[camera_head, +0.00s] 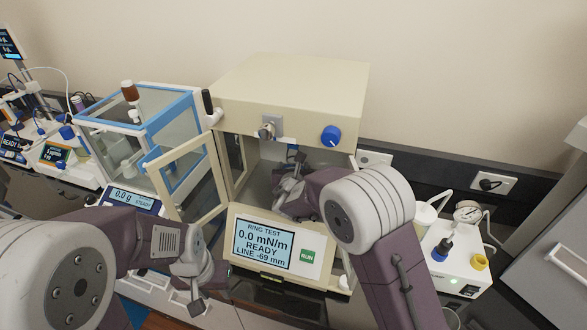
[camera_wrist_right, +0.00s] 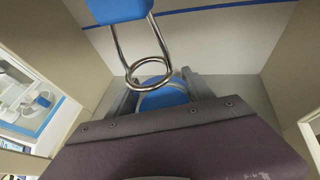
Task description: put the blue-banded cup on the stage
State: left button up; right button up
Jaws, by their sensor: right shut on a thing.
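My right gripper (camera_head: 287,188) reaches through the open front of the ring tester (camera_head: 290,88). In the right wrist view its two fingers (camera_wrist_right: 162,92) are shut on the blue-banded cup (camera_wrist_right: 168,98), whose rounded rim and blue part show between them. A wire ring (camera_wrist_right: 150,72) hangs from a blue holder (camera_wrist_right: 115,10) and overlaps the cup in that view. I cannot tell whether they touch. The stage is not clearly visible; my gripper and arm cover the chamber floor. My left gripper (camera_head: 207,290) hangs low in front of the tester, away from the cup; its finger opening is unclear.
The tester's framed door (camera_head: 190,170) stands open at the left. Its display panel (camera_head: 275,246) reads READY and LINE -69 mm. A blue-framed balance (camera_head: 150,130) stands left. A white unit with a gauge (camera_head: 458,255) stands right. The chamber walls are close around my right gripper.

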jog(key=shift+f, duration=0.15)
jog(key=o, duration=1.9)
jog(key=shift+s+b, duration=0.25)
jog(key=shift+b, duration=0.05)
jog(key=b+v, duration=0.2)
jog(key=v, duration=0.6)
jog(key=shift+a, duration=0.1)
jog(key=shift+s+r, duration=0.25)
